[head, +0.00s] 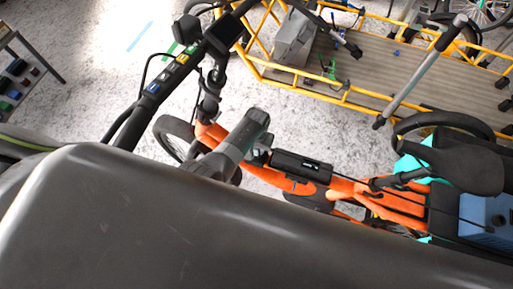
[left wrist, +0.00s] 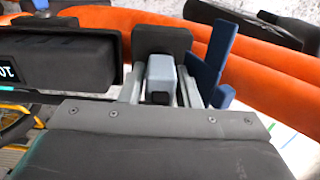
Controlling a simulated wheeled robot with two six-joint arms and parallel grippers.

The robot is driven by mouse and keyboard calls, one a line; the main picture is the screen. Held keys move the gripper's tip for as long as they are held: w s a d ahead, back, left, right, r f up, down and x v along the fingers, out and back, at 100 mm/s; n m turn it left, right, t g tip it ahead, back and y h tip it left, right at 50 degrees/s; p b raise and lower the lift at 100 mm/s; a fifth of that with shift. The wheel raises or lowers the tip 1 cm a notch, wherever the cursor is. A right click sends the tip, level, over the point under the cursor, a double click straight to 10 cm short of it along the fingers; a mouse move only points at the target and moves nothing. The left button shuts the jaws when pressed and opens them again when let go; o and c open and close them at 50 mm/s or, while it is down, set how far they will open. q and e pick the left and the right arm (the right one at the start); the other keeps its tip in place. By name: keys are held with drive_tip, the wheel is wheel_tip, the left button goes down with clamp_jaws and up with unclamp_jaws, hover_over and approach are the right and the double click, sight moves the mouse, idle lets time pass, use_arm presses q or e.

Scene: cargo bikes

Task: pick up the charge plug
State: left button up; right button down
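My left gripper (head: 238,146) is over the orange bike frame, just left of the black battery box (head: 300,166). In the left wrist view, the gripper's dark body fills the bottom and its grey fingers (left wrist: 162,80) point away from the camera. A light grey block with a dark square face sits between them, and a black rounded block (left wrist: 162,40) is just beyond. Either could belong to the charge plug, but I cannot tell. Blue upright plates (left wrist: 213,60) stand right of the fingers. Finger contact and opening are unclear. My right gripper is not in view.
The orange bike frame (left wrist: 265,72) runs close behind the fingers. The battery with its lit display (left wrist: 62,55) is close on the left. Handlebars with a display (head: 222,33), a black saddle (head: 468,163) and a yellow-railed cargo bed (head: 390,75) surround the area.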

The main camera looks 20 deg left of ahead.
use_arm(q)
drive_tip(key=shift+c, duration=0.3)
clamp_jaws()
drive_tip(key=shift+r, duration=0.15)
drive_tip(key=shift+r, duration=0.5)
drive_tip(key=shift+r+p, duration=1.05)
drive_tip(key=shift+r, duration=3.35)
